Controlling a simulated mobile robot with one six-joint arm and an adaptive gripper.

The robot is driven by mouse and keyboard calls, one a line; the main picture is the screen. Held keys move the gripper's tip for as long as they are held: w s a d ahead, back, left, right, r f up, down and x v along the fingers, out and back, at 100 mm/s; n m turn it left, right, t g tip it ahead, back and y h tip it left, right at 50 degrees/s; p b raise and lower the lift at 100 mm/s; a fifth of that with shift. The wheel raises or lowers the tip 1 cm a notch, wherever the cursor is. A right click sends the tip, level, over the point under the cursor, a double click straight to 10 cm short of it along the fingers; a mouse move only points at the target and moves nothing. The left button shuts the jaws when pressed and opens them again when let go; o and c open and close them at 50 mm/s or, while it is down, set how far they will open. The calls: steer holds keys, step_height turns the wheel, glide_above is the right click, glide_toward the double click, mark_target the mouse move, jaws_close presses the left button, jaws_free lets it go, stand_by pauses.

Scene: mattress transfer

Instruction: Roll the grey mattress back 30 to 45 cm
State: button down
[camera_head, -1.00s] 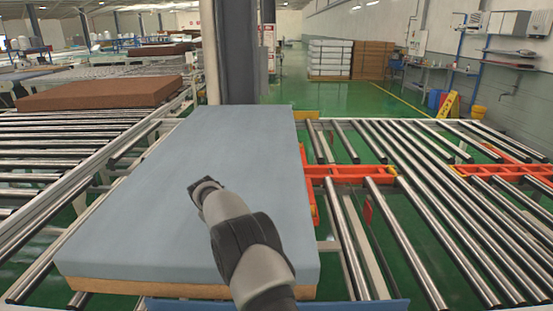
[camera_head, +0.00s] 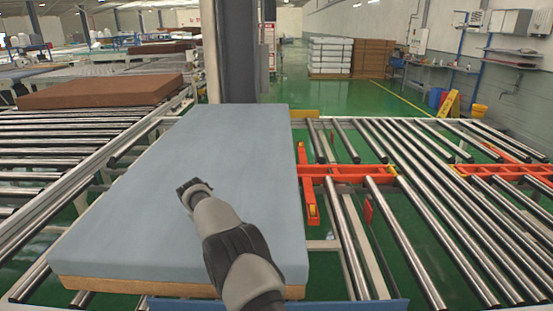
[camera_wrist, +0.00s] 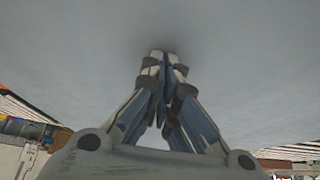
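The grey mattress (camera_head: 215,150) is a large blue-grey slab with a tan lower layer along its near side. It lies flat on the rollers left of centre in the head view. Its grey surface (camera_wrist: 240,60) fills most of the wrist view. My gripper (camera_head: 188,188) is over the mattress top, near its middle. In the wrist view the fingers (camera_wrist: 163,62) meet at the tips and hold nothing visible. The tips are at or very close to the surface; I cannot tell whether they touch.
Bare rollers (camera_head: 420,190) and an orange transfer frame (camera_head: 345,172) lie to the right. More rollers (camera_head: 60,150) lie to the left, with a brown mattress (camera_head: 100,91) further back. A grey pillar (camera_head: 238,55) stands behind the mattress. A blue strip (camera_head: 275,304) runs along the near side.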

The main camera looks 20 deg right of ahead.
steer(key=shift+s+f, duration=0.2)
steer(key=shift+f, duration=0.2)
steer(key=shift+w+r+p, duration=0.15)
steer(key=shift+r+p, duration=0.3)
steer(key=shift+r, duration=0.15)
step_height(320, 180, up, 7)
steer(key=p, duration=0.4)
steer(key=shift+w+r, duration=0.1)
steer(key=shift+r, duration=0.05)
